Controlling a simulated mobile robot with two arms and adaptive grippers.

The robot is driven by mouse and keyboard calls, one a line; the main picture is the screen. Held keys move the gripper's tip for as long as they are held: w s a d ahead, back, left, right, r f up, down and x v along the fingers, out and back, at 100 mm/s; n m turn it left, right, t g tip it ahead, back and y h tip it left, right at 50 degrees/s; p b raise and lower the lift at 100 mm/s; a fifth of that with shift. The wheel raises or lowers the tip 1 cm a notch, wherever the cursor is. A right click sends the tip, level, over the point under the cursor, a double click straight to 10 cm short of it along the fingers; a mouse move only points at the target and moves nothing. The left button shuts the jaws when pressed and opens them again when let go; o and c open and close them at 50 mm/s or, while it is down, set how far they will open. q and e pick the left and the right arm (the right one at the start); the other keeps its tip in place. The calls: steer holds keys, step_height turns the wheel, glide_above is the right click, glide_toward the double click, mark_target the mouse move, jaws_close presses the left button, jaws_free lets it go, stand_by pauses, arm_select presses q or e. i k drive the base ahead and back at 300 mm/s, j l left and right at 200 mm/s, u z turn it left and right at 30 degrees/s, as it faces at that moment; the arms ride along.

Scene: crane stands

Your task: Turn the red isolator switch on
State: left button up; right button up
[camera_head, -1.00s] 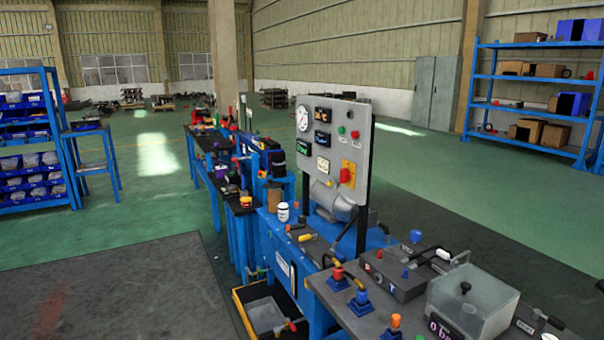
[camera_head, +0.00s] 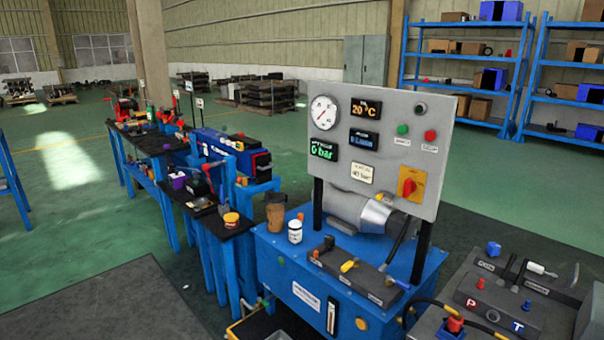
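The red isolator switch (camera_head: 409,187) is a red knob on a yellow square plate. It sits at the lower right of the grey upright control panel (camera_head: 385,114). The panel stands on posts above a blue hydraulic unit (camera_head: 278,258). The knob looks tilted from upright, but its exact setting is too small to tell. Neither of my grippers shows in the head view.
The panel also holds a gauge (camera_head: 323,112), displays, a green button (camera_head: 402,129) and a red button (camera_head: 430,135). A valve bench (camera_head: 495,305) stands at right, workbenches (camera_head: 145,140) at left. Open floor (camera_head: 75,235) lies at left.

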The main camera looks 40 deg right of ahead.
mark_target(409, 186)
steer(key=i+z, duration=0.1)
steer(key=i, duration=0.45)
steer(key=i+j+z, duration=0.1)
steer(key=i, duration=0.4)
steer(key=i+j+z, duration=0.15)
steer(key=i, duration=0.4)
